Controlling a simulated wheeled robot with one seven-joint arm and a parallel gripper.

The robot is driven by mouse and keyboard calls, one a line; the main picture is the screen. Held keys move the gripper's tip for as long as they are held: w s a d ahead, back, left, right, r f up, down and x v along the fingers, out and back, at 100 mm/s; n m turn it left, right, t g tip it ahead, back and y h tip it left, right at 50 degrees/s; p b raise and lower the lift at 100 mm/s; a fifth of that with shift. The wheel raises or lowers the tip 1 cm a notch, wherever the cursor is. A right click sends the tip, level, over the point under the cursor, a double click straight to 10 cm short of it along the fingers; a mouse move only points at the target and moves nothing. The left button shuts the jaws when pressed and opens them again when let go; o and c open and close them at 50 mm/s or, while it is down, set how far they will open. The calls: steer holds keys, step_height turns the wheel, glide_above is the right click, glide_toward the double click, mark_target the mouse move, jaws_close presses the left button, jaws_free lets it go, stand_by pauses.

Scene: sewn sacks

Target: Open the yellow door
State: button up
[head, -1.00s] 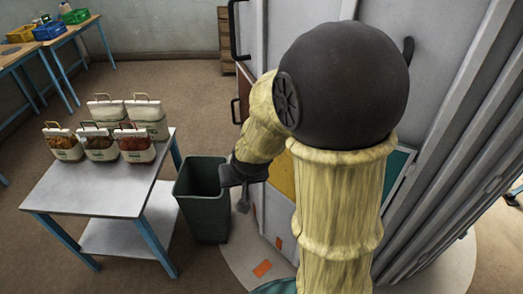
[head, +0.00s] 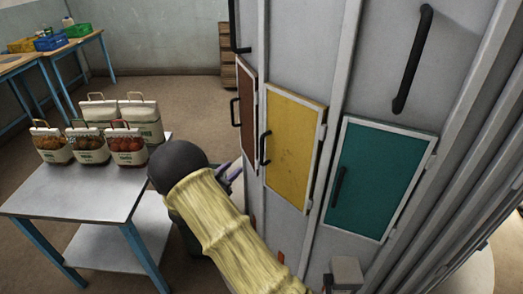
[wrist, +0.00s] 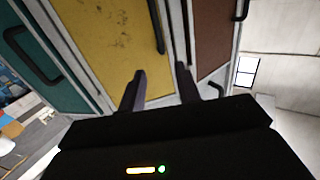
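The yellow door (head: 290,150) is in the grey cabinet between a brown door and a teal door, and looks shut. Its dark bar handle (head: 264,148) is on its left edge in the head view. In the wrist view the yellow door (wrist: 105,45) fills the upper middle, with its handle (wrist: 156,25) near its right edge. My gripper (wrist: 161,75) is open and empty. Its two fingers point toward the door, with the handle ahead between them and apart from them. In the head view my gripper (head: 232,172) is partly hidden by my arm, left of the door.
The brown door (head: 248,115) and teal door (head: 375,180) flank the yellow one, each with a dark handle. A table (head: 70,190) with several filled sacks (head: 92,145) stands left, close to my arm. A dark bin (head: 183,235) is mostly hidden behind my arm.

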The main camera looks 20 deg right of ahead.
mark_target(261, 145)
steer(key=shift+d+r, duration=0.1)
steer(key=p+x, duration=0.2)
steer(key=x, duration=1.5)
steer(key=shift+w+d+p, duration=0.1)
steer(key=shift+d+p, duration=0.05)
steer(key=shift+p, duration=0.25)
steer(key=shift+c, duration=0.4)
jaws_close()
